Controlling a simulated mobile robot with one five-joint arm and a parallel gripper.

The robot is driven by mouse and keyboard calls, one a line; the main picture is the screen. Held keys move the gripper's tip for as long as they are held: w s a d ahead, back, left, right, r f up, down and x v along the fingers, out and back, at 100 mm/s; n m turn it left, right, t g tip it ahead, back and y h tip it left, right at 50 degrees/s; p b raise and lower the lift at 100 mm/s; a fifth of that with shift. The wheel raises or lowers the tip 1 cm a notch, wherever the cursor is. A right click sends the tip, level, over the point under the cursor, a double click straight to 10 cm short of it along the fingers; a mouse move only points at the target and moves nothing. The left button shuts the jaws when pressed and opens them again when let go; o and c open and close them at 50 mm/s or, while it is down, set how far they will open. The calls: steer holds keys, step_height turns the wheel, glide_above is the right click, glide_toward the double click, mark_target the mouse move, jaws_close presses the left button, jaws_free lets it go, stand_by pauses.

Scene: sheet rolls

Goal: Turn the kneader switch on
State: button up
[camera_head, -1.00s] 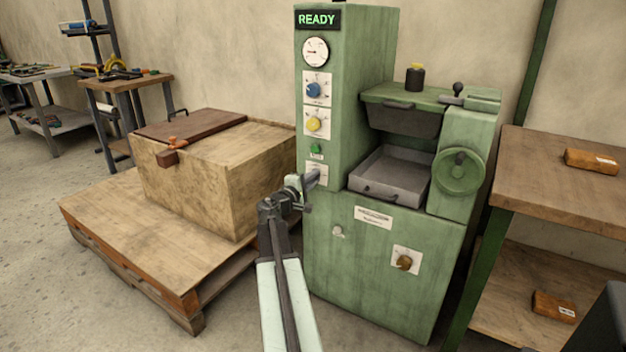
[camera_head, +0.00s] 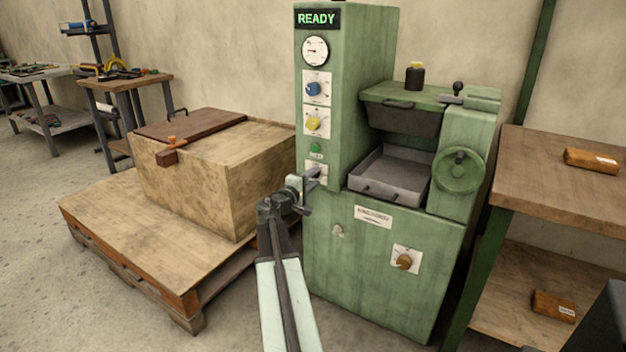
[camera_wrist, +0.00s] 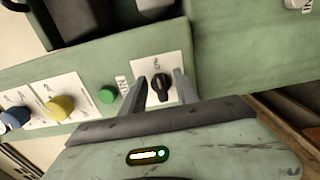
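The green machine (camera_head: 385,265) stands in the middle of the head view with a lit READY display (camera_head: 318,19). A black rotary switch (camera_wrist: 160,87) sits on a small white plate (camera_wrist: 172,65) low on its control column; this plate also shows in the head view (camera_head: 318,168). I take it as the kneader switch; its label is too small to read surely. My gripper (camera_wrist: 159,90) is open at the plate, one finger on each side of the switch. Gaps show between the fingers and the switch. In the head view my gripper (camera_head: 312,182) partly hides the plate.
A green button (camera_wrist: 107,95), a yellow knob (camera_wrist: 60,107) and a blue knob (camera_wrist: 15,118) line the same panel. A metal tray (camera_head: 390,175) and handwheel (camera_head: 460,170) are right of the column. A wooden box (camera_head: 215,185) on a pallet stands left, close to my arm.

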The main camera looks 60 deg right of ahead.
steer(key=a, duration=0.7)
steer(key=shift+a, duration=0.4)
